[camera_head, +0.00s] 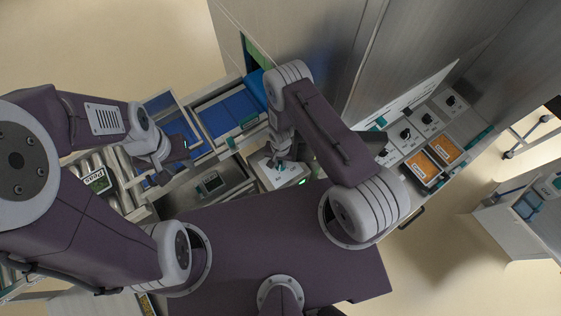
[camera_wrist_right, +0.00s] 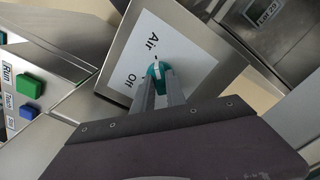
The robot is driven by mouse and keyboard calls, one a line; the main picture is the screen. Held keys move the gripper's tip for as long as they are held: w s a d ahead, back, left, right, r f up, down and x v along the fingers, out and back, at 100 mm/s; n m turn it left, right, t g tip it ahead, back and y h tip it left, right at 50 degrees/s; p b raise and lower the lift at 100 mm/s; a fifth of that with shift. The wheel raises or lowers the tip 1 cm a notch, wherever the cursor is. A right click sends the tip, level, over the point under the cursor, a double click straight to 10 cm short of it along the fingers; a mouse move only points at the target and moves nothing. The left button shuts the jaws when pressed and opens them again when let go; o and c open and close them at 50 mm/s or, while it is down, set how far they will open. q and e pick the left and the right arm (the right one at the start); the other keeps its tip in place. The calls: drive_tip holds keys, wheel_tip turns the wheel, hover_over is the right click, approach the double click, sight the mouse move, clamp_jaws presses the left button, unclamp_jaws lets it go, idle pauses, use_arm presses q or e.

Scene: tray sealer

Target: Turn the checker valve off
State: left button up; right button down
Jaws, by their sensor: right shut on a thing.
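The valve is a teal knob (camera_wrist_right: 158,72) on a white plate (camera_wrist_right: 185,58) marked "Air" and "Off" in the right wrist view. My right gripper (camera_wrist_right: 162,88) is shut on the knob, one finger on each side. A small white mark shows at the knob's upper end, but its exact setting is hard to tell. In the head view the valve plate (camera_head: 268,178) lies below my right gripper (camera_head: 278,164), which partly covers it. My left gripper (camera_head: 168,162) is away to the left, over the machine's left side; its jaw opening is unclear.
Green (camera_wrist_right: 29,87) and blue (camera_wrist_right: 28,112) buttons sit on a panel left of the valve. A small display (camera_head: 211,183) is left of the valve. Blue trays (camera_head: 228,108) lie behind. A panel with black knobs (camera_head: 405,134) and orange trays (camera_head: 446,149) stands at the right.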

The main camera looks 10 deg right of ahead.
drive_tip(key=n, duration=0.3)
drive_tip(key=shift+b, duration=0.3)
drive_tip(key=n, duration=0.4)
drive_tip(key=shift+n, duration=0.3)
drive_tip(key=n, duration=0.5)
drive_tip(key=shift+w+r, duration=0.1)
drive_tip(key=shift+n+p, duration=0.4)
drive_tip(key=shift+n, duration=2.3)
drive_tip(key=c, duration=1.4)
unclamp_jaws()
drive_tip(key=shift+o, duration=0.2)
